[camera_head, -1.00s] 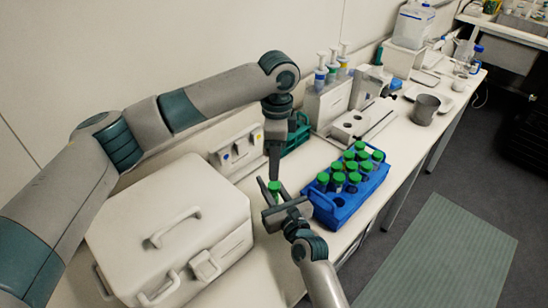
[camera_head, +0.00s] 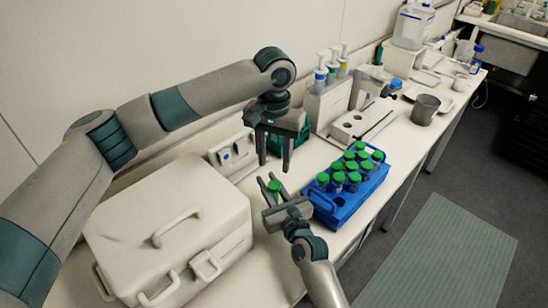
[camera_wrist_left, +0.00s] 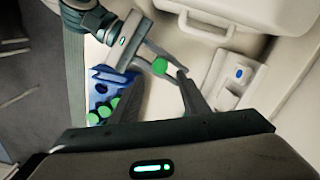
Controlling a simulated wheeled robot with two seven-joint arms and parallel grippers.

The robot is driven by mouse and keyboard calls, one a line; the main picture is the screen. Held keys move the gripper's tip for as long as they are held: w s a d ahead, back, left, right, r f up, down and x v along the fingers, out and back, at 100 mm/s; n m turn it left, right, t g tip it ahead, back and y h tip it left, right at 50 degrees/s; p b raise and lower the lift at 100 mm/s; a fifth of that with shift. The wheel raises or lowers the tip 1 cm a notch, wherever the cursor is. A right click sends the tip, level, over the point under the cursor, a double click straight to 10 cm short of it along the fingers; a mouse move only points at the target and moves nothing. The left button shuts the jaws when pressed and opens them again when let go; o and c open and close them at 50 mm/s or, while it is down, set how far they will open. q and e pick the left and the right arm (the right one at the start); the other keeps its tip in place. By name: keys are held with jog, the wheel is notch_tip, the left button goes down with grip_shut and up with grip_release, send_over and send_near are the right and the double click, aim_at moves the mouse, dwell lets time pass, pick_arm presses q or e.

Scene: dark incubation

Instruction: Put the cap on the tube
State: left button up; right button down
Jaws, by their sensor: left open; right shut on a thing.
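A tube (camera_head: 275,197) stands upright in my right gripper (camera_head: 273,192), which is shut on it above the bench. A green cap (camera_head: 274,185) is at the tube's top; how tightly it sits cannot be told. The cap also shows as a green disc in the left wrist view (camera_wrist_left: 160,66). My left gripper (camera_head: 274,168) is open and empty, pointing down just above the cap, its fingers apart. In the left wrist view the cap lies between and beyond the left fingers (camera_wrist_left: 160,80).
A blue rack (camera_head: 340,213) with several green-capped tubes stands right of my right gripper. A large white lidded box (camera_head: 170,240) is on the left. A green rack (camera_head: 298,142) stands behind my left gripper, and a pipette stand (camera_head: 325,103) is farther back.

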aim_at(274, 185)
pick_arm(q)
jog(key=shift+f, duration=0.1)
dwell(0.3)
jog(key=shift+f, duration=3.95)
jog(key=shift+c, duration=0.2)
grip_shut()
